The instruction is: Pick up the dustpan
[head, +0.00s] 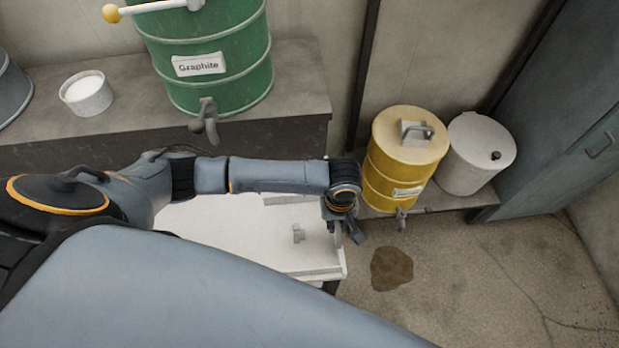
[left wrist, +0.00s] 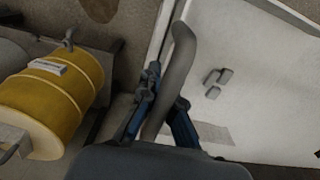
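My left gripper (head: 345,228) points down at the right end of a white, rimmed surface (head: 240,230). In the left wrist view, a grey curved handle (left wrist: 182,50) runs between the two fingers of my left gripper (left wrist: 165,95). The fingers lie close along both sides of the handle; whether they press on it is unclear. The handle's lower end is hidden by the gripper. I see no clear pan, so I cannot tell whether this handle is the dustpan's. My right gripper is not in view.
Small grey blocks (head: 298,233) lie on the white surface. A yellow drum (head: 400,165) and a white lidded bin (head: 475,155) stand beyond it at the right. A green "Graphite" drum (head: 215,45) and a white cup (head: 87,93) stand on the ledge. A brown stain (head: 391,268) marks the floor.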

